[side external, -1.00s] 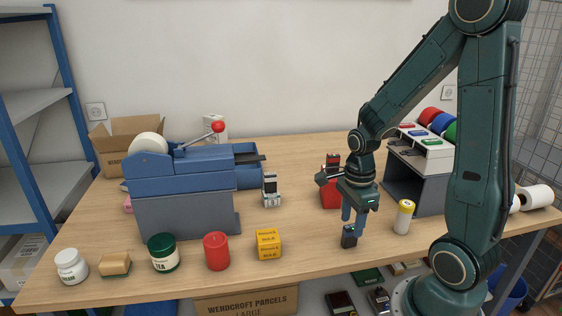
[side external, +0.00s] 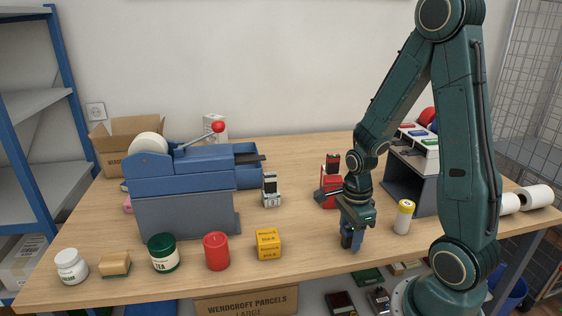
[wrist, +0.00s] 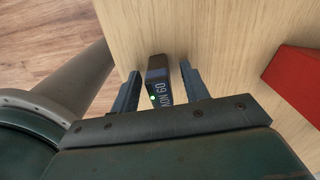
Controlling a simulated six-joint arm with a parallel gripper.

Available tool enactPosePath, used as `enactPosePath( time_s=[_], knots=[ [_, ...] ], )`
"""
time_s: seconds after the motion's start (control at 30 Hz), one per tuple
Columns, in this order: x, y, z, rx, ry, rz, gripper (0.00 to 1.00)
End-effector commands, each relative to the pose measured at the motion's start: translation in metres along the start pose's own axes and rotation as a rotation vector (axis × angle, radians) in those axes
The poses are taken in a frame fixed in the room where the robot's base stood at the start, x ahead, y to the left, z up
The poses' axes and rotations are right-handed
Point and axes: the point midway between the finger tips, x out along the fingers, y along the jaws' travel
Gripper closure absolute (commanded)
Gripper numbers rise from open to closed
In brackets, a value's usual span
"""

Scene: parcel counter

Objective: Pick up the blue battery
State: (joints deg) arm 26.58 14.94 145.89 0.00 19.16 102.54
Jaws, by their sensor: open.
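In the wrist view my gripper (wrist: 160,75) has one finger on each side of the device, with a gap visible, mainly on the right. In the side view the fingers mostly hide the device.
A white cylinder with a yellow top (side external: 403,217) stands right of my gripper. A red device (side external: 331,191) is behind it, also seen in the wrist view (wrist: 297,85). A yellow box (side external: 268,244) and red candle (side external: 216,251) are left. Table between is clear.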

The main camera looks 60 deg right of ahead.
Motion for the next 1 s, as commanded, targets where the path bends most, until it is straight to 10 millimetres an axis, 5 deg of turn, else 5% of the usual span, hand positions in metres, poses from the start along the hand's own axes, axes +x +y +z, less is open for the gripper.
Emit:
enactPosePath(
  time_s=[0.1,0.33,1.0],
  knots=[
    [0.000,0.000,0.000,0.000,0.000,0.000,0.55],
    [0.000,0.000,0.000,0.000,0.000,0.000,1.00],
    [-0.013,-0.001,0.000,0.000,-0.001,-0.003,1.00]
  ],
)
